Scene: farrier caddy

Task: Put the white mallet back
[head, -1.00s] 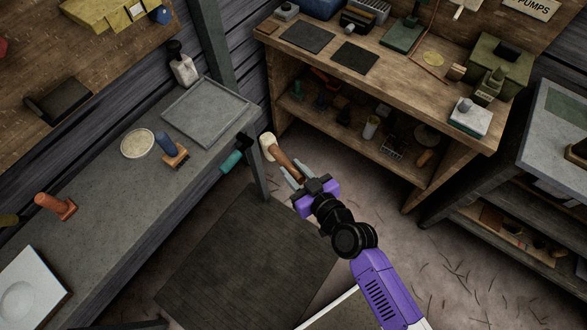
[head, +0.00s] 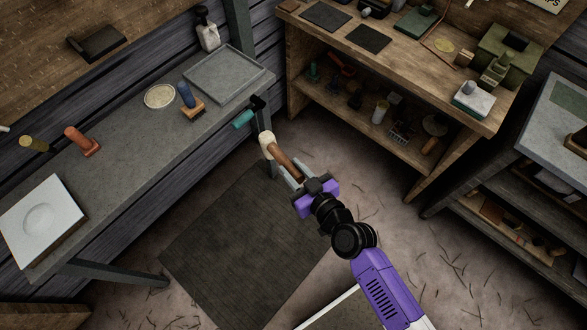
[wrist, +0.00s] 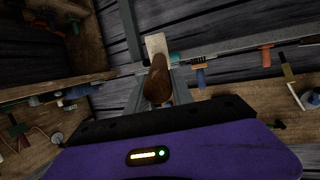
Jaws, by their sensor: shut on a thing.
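The white mallet has a pale head (head: 267,143) and a brown wooden handle (head: 284,160). My gripper (head: 299,178) is shut on the handle, and the head points away, up and left in the head view. In the wrist view the handle (wrist: 158,82) rises from between the fingers, with the pale head (wrist: 156,45) beyond it. The mallet is in the air near the right end of the grey bench (head: 125,135). A teal-handled tool (head: 244,119) hangs at that bench end, close to the mallet head in the picture; the gap between them is unclear.
On the grey bench are a shallow grey tray (head: 226,75), a round dish (head: 160,96), a blue-handled brush (head: 188,99), an orange-handled tool (head: 82,141) and a white block (head: 42,222). A wooden workbench (head: 400,75) stands behind. A dark mat (head: 240,245) lies on clear floor.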

